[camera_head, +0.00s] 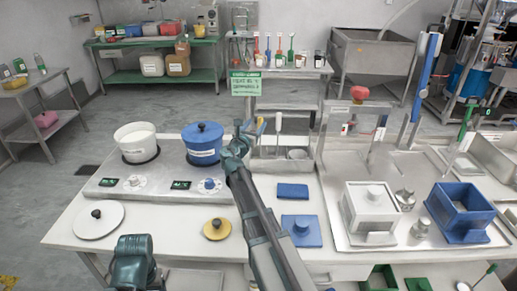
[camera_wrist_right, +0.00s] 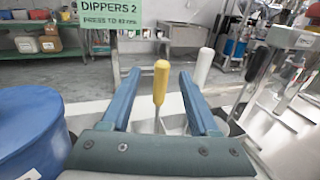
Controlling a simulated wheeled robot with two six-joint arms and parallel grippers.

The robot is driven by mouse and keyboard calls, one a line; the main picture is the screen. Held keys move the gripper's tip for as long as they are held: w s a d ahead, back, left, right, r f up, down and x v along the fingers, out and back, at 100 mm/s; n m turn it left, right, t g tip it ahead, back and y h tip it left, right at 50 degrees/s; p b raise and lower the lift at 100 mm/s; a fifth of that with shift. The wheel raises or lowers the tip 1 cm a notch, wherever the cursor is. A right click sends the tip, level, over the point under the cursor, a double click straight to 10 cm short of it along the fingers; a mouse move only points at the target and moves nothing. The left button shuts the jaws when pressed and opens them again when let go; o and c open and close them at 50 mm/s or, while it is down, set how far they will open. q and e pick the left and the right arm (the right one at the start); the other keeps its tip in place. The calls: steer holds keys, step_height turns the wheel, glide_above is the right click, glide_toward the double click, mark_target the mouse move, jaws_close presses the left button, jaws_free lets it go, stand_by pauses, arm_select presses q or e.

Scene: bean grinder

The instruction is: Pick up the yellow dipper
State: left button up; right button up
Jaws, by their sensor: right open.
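The yellow dipper (camera_wrist_right: 160,82) stands upright in the right wrist view, its yellow handle between the two blue fingers of my right gripper (camera_wrist_right: 158,98). The fingers are open, with a gap on each side of the handle. In the head view the yellow handle (camera_head: 260,127) shows just right of my right gripper (camera_head: 241,133), above a grey metal holder (camera_head: 262,166). The dipper's lower end is hidden. A part of my left arm shows at the bottom left, but its fingers are not visible.
A white-handled dipper (camera_wrist_right: 203,66) stands right of the yellow one. A blue lidded pot (camera_head: 203,146) is close on the left of my right gripper, with a white pot (camera_head: 137,143) beyond it. A green sign (camera_head: 246,84) hangs behind. Clear frames (camera_head: 346,125) stand to the right.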

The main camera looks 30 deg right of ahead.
mark_target(260, 121)
steer(key=x, duration=0.5)
steer(key=shift+s+d+f, duration=0.1)
jaws_close()
